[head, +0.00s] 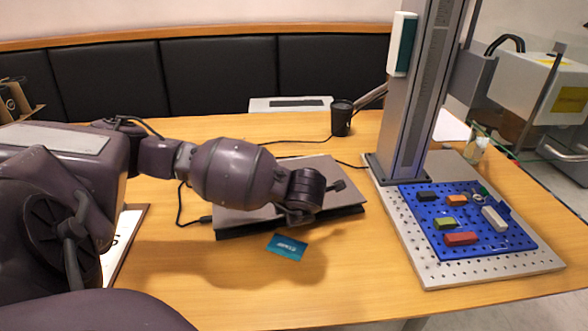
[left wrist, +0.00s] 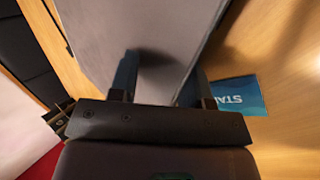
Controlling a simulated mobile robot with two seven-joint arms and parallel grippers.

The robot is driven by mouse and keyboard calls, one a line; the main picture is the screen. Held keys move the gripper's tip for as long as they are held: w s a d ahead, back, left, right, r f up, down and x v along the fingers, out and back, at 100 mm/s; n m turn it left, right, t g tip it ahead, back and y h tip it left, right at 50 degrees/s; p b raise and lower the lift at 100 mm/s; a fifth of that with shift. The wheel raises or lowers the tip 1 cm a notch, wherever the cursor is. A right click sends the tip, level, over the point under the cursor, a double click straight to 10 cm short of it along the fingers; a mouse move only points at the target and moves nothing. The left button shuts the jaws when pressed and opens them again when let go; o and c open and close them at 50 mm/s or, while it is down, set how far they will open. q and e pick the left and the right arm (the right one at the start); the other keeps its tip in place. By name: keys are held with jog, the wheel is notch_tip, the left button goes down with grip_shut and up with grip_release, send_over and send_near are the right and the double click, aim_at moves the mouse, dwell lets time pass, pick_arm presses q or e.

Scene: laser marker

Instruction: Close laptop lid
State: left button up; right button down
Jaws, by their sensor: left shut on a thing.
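The grey laptop (head: 345,198) lies on the wooden table, its lid down flat or nearly flat over the dark base. In the left wrist view its grey lid (left wrist: 135,30) fills the middle. My left gripper (head: 312,206) is low at the laptop's near side, its wrist covering part of the lid. In the left wrist view my left gripper (left wrist: 160,90) has one finger over the grey surface and the other by its edge, with the laptop between them. The exact contact is hidden. My right gripper is out of view.
A teal card (head: 287,247) lies just in front of the laptop. A black cup (head: 341,118) stands behind. The marker's column (head: 408,110) and perforated plate (head: 440,277) with a blue block board (head: 418,214) stand right. The table front is clear.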

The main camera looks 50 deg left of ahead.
pick_arm(q)
jog(key=o, duration=0.6)
jog(key=shift+s+d+r, duration=0.1)
jog(key=shift+d+r, duration=0.2)
jog(key=shift+r, duration=0.1)
jog(key=p+v, duration=0.2)
jog(key=v, duration=0.8)
jog(key=shift+p, duration=0.3)
jog(key=shift+f, duration=0.1)
